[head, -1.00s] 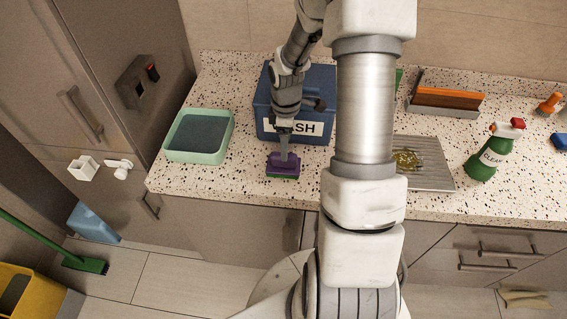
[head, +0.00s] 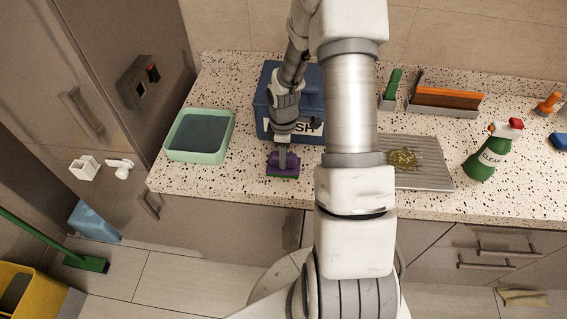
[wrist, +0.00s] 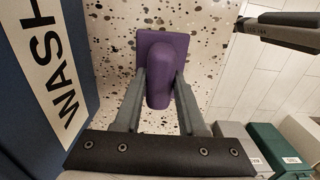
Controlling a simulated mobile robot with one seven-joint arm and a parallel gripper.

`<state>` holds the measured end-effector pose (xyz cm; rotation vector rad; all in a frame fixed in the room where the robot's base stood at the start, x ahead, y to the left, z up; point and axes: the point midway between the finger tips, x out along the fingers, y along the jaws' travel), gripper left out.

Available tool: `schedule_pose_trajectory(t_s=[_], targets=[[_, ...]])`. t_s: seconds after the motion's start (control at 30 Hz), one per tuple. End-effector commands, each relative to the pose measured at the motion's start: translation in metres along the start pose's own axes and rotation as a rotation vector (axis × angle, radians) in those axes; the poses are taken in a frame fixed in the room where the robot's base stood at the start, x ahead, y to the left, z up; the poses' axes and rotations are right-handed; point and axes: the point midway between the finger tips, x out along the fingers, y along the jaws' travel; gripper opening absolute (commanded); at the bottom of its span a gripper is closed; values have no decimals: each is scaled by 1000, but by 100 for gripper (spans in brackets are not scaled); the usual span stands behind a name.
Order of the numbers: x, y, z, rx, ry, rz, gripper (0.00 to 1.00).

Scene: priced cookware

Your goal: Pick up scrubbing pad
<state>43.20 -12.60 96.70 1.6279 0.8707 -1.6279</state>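The scrubbing pad is purple with a handle on top and a green underside. In the head view the scrubbing pad (head: 283,166) rests upright on the speckled counter, in front of a blue box lettered WASH. My gripper (head: 284,152) is right above it, pointing down. In the wrist view the fingers of my gripper (wrist: 161,80) lie along both sides of the pad's handle (wrist: 161,72), with no clear gap, and appear shut on it. The pad's green underside is hidden in the wrist view.
The blue WASH box (head: 262,110) stands close behind my gripper. A mint-green tray (head: 225,133) is on the left, and a ribbed grey mat (head: 435,172) with a yellow-green patch is on the right. A green spray bottle (head: 487,158) stands farther right. The counter's front edge is near the pad.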

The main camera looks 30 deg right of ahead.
Motion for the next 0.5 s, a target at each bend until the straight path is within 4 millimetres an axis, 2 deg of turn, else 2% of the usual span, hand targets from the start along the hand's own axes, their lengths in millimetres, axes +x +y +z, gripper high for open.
schedule_pose_trajectory(t_s=[0.03, 0.13, 0.17, 0.5], targets=[[0, 0, 0, 0, 0, 0, 21], [0, 0, 0, 0, 0, 0, 3], [0, 0, 0, 0, 0, 0, 0], [-1, 0, 0, 0, 0, 1, 0]])
